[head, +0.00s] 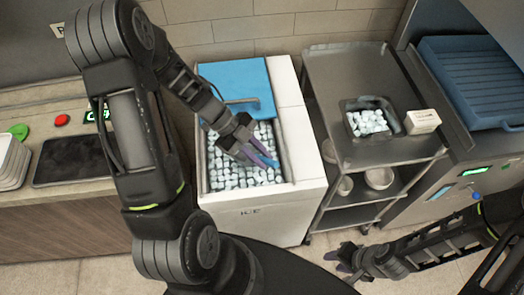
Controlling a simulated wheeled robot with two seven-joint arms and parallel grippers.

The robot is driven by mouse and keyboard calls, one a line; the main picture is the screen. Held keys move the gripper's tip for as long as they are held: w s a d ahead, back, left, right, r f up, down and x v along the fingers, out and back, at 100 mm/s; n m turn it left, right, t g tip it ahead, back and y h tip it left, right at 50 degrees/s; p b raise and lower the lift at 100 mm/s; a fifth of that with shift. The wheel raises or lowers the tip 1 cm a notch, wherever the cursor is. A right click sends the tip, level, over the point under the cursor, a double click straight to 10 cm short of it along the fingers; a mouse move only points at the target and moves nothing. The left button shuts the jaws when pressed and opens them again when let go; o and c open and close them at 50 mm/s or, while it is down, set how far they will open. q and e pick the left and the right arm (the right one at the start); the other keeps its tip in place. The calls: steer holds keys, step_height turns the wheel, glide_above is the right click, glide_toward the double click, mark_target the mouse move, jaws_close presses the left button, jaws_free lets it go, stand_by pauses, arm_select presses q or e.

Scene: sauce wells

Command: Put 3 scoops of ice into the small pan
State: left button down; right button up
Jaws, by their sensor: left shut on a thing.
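The ice bin (308,188) is a white chest marked ICE, full of pale cubes, with its blue lid (235,80) slid toward the back. My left gripper (260,154) reaches down over the ice inside the opening. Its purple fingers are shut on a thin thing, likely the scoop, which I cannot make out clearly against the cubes. The small pan (350,106) is dark, stands on the steel cart and holds a heap of ice cubes. My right gripper (346,262) is low at the bottom, away from the bin; its opening is unclear.
A white block (423,121) sits right of the pan on the steel cart (345,65). Bowls (378,178) stand on its lower shelf. A blue ribbed tray (475,80) is at the far right. The left counter (60,205) holds white plates (12,165) and a dark panel.

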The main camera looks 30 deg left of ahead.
mark_target(271, 160)
arm_select(q)
steer(key=shift+y, duration=0.5)
steer(key=a+f+b, duration=0.1)
steer(key=f+b, duration=0.1)
steer(key=a+f+b, duration=0.1)
steer(key=f, duration=0.1)
steer(key=a+f+b, duration=0.1)
steer(key=b, duration=0.1)
steer(key=shift+w+a+f+b, duration=0.3)
steer(key=shift+w+a+f, duration=0.1)
steer(key=shift+y, duration=0.7)
steer(key=d+r+p, duration=0.1)
steer(key=p, duration=0.1)
steer(key=d+r+p, duration=0.1)
steer(key=r+p, duration=0.3)
steer(key=p, duration=0.1)
steer(key=shift+s+d+r, duration=0.15)
steer(key=shift+s+d, duration=0.15)
steer(key=shift+d, duration=0.1)
steer(key=shift+d+b, duration=0.2)
steer(key=shift+b, duration=0.2)
steer(key=shift+s+d+r+t+y, duration=0.15)
steer(key=shift+d+r+t+y, duration=0.25)
steer(key=shift+r, duration=0.4)
steer(key=shift+s+d+r+y, duration=0.2)
steer(key=shift+d+r, duration=0.25)
steer(key=shift+d, duration=0.15)
steer(key=shift+s+d+r+y, duration=0.1)
steer(key=shift+d+r+y, duration=0.1)
steer(key=shift+d+r, duration=0.35)
